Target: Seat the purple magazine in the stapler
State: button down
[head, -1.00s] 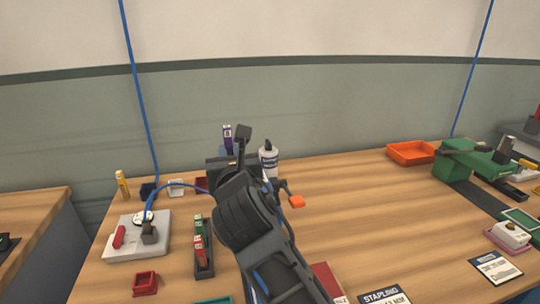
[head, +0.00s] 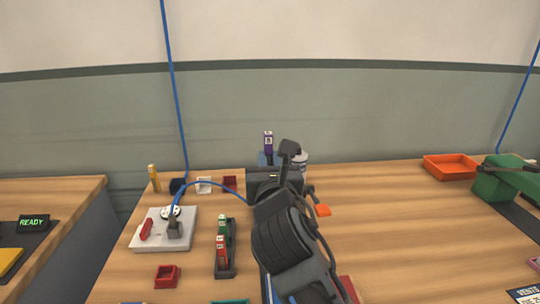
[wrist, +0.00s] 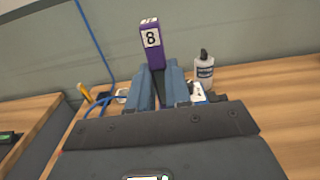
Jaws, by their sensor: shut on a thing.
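The purple magazine (wrist: 152,45) stands upright in my gripper (wrist: 159,88), with a white label reading 8 facing the wrist camera. It also shows above the dark wrist in the head view (head: 268,143). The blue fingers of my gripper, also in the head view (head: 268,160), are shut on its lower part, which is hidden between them. The magazine is above the far part of the table in the picture. I cannot clearly make out the stapler; my arm covers the middle of the table.
On the wooden table (head: 400,240) a grey pad (head: 151,238) carries a red piece and a blue hose. A dark rack (head: 225,262) holds red and green magazines. A white bottle (wrist: 204,70) stands behind. An orange tray (head: 450,168) and green machine (head: 497,184) are right.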

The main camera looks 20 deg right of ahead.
jog(key=shift+f+b, duration=0.9)
jog(key=shift+f, duration=1.25)
jog(key=shift+p, duration=1.4)
jog(key=shift+f+b, duration=1.45)
jog(key=shift+f, duration=1.1)
jog(key=c, duration=1)
grip_release()
jog(key=shift+f, duration=0.1)
jog(key=shift+v, duration=3.95)
